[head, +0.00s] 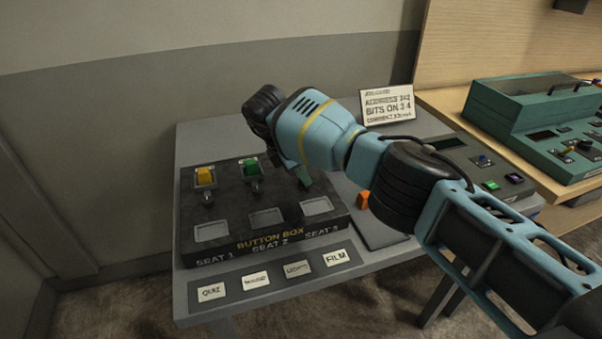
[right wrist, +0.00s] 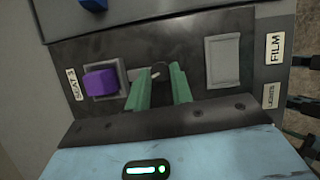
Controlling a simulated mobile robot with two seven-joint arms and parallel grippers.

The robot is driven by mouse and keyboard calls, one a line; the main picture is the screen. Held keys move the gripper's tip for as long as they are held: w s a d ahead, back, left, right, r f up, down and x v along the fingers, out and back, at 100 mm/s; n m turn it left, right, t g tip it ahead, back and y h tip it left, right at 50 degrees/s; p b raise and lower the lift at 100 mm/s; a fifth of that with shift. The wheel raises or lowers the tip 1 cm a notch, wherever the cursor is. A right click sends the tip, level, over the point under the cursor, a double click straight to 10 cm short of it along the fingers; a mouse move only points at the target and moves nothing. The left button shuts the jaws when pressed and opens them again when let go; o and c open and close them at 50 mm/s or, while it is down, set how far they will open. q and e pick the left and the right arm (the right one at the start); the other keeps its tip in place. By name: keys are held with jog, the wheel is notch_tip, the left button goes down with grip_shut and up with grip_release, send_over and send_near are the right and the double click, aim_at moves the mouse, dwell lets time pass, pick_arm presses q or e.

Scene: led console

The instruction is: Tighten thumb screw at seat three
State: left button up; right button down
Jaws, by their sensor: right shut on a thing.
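The dark button box (head: 222,225) lies on the grey table, its front edge lettered for seats 1 to 3. A yellow button (head: 205,175) is at seat 1 and a green button (head: 251,167) at seat 2, each with a dark thumb screw below. At seat three, a purple button (right wrist: 101,82) shows in the right wrist view. The dark seat-three thumb screw (right wrist: 159,68) is between the green fingertips of my right gripper (right wrist: 160,80), which is shut on it. In the head view my right gripper (head: 304,179) and arm hide seat three's button and screw.
Blank square plates line the box's front. Label cards including FILM (head: 336,257) lie before it. An orange block (head: 363,201) is just right of the box. A printed card (head: 388,105) stands behind my arm. A teal console (head: 530,108) sits on the wooden desk at right.

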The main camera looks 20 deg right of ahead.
jog(key=shift+w+r+m+g+b, duration=0.15)
jog(key=shift+m+g+b, duration=0.35)
jog(key=shift+m, duration=0.6)
jog(key=shift+m+b, duration=0.35)
jog(key=shift+m, duration=0.05)
pick_arm(q)
jog(key=shift+s+d+f, duration=0.1)
jog(key=shift+s+f, duration=0.25)
jog(key=shift+f, duration=0.3)
jog(key=shift+s+d+f, duration=0.1)
jog(key=shift+s+f, duration=0.25)
jog(key=shift+f, duration=0.25)
jog(key=shift+w, duration=0.1)
pick_arm(e)
jog(key=shift+r+m, duration=0.1)
jog(key=shift+m, duration=0.3)
pick_arm(q)
jog(key=shift+f, duration=0.1)
pick_arm(e)
jog(key=shift+w+r, duration=0.1)
jog(key=c, duration=1.3)
grip_release()
pick_arm(q)
jog(key=shift+s+f+g, duration=0.1)
jog(key=shift+s+g, duration=0.15)
jog(key=shift+g, duration=0.05)
pick_arm(e)
jog(key=shift+o, duration=0.5)
jog(key=shift+g, duration=0.3)
jog(key=shift+f, duration=0.2)
